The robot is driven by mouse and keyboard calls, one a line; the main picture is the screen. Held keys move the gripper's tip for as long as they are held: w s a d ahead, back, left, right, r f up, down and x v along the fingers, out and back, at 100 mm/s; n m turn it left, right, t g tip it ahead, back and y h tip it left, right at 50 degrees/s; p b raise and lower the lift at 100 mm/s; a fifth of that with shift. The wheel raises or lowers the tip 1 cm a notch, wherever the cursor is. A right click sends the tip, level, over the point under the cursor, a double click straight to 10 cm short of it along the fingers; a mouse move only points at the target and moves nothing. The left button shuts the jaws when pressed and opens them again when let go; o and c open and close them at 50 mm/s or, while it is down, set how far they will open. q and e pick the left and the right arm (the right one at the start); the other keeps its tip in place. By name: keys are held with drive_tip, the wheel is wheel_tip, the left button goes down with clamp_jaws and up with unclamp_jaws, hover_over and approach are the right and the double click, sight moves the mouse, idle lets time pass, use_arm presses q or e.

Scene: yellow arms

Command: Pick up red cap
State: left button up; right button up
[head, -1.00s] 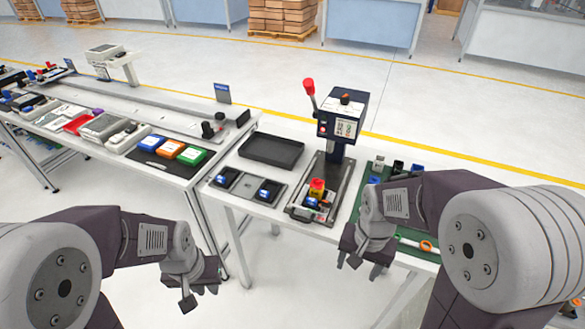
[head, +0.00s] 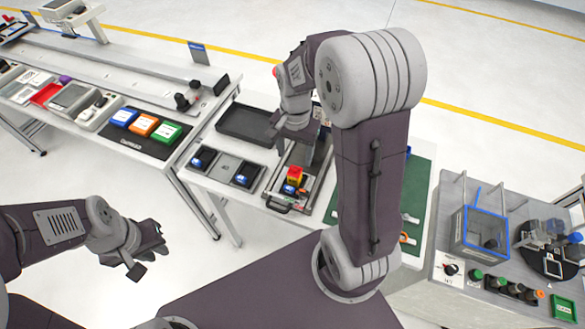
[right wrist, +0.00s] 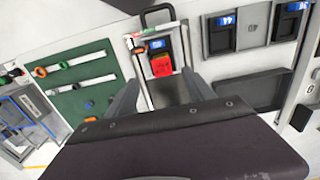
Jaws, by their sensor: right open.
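The red cap (head: 296,171) shows as a small red and yellow piece on the fixture (head: 312,165) on the white table, with a blue-marked part beside it. In the right wrist view, the red cap (right wrist: 161,66) lies beyond my fingers, roughly in line with the gap between them. My right gripper (head: 290,130) is over the table behind the cap, open and empty, apart from it. Its two fingers also show in the right wrist view (right wrist: 160,84). My left gripper (head: 146,250) is open and empty over the floor at the left, away from the table.
A black tray (head: 248,123) and a grey two-slot holder (head: 225,171) stand left of the fixture. A green mat (right wrist: 85,107) with tools lies on the other side. My right arm hides much of the press. A side table holds a blue-rimmed box (head: 480,235).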

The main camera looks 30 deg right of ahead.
sight(294, 170)
drive_tip(key=f, duration=0.2)
drive_tip(key=w+f, duration=0.1)
drive_tip(key=shift+d, duration=0.3)
drive_tip(key=shift+s+a+f, duration=0.1)
drive_tip(key=shift+s+f, duration=0.1)
drive_tip(key=shift+f, duration=0.05)
drive_tip(key=f, duration=0.4)
drive_tip(key=shift+s+a, duration=0.25)
drive_tip(key=shift+w+d+f, duration=0.1)
drive_tip(key=shift+w+f, duration=0.15)
drive_tip(key=shift+s+r, duration=0.1)
drive_tip(key=shift+s, duration=0.1)
drive_tip(key=c, duration=1)
drive_tip(key=shift+w, duration=0.1)
clamp_jaws()
